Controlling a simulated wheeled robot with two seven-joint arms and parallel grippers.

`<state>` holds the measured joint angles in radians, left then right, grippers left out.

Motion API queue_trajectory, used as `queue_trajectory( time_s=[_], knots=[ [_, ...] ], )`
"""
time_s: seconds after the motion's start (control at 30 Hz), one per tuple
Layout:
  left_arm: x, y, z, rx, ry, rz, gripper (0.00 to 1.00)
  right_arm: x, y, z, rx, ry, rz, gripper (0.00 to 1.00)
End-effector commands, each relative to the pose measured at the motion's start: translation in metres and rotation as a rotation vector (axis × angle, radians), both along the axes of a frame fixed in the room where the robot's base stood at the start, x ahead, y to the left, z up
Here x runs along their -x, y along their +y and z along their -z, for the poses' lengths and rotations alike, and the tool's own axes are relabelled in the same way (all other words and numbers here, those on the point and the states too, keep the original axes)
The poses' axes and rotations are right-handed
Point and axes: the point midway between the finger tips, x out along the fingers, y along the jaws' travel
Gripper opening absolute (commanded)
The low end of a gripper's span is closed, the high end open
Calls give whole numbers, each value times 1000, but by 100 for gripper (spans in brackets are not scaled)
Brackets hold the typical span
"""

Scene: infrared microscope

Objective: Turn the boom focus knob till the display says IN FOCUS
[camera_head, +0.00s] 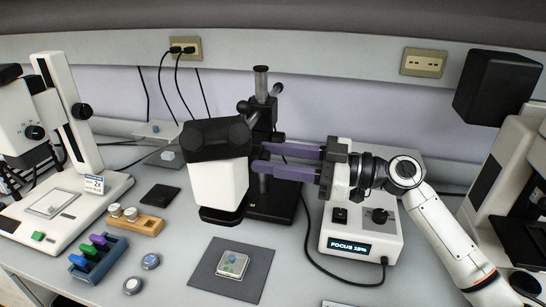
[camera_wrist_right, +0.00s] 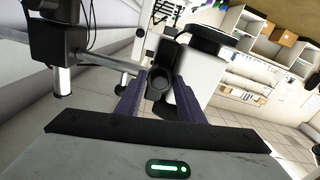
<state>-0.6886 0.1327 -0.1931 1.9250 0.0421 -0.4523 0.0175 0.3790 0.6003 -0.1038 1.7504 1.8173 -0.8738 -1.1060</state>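The boom microscope (camera_head: 219,180) has a white body with a dark top and stands on a black post and base. My right gripper (camera_head: 257,156) reaches in from the right, its two purple fingers apart at the post. In the right wrist view a dark round knob (camera_wrist_right: 157,84) sits between the fingertips (camera_wrist_right: 161,80); I cannot tell whether both fingers touch it. In the head view the fingers and microscope hide the knob. The display (camera_head: 349,246) on the white control box (camera_head: 385,232) reads FOCUS with a low percentage, seemingly 18%. My left gripper is not in view.
A grey mat (camera_head: 207,270) with a small sample lies in front of the microscope. A blue rack (camera_head: 98,258), a wooden block (camera_head: 134,222) and another instrument (camera_head: 75,120) stand at the left. Another white device (camera_head: 510,160) is at the right. A cable (camera_head: 312,245) runs from the control box.

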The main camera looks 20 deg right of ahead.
Motion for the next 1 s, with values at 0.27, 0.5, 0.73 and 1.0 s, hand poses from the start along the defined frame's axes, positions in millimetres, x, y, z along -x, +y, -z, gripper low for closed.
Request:
queue_trajectory(
  time_s=[0.27, 0.5, 0.73, 1.0],
  knots=[
    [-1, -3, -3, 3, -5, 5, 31, 0, 0, 0, -3, 4, 0, 12],
    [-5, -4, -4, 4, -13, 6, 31, 0, 0, 1, -38, 56, 0, 12],
    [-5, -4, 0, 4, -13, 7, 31, 0, 0, 1, -127, 188, 0, 12],
    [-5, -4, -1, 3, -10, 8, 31, 0, 0, 0, -268, 399, 0, 12]
  ],
)
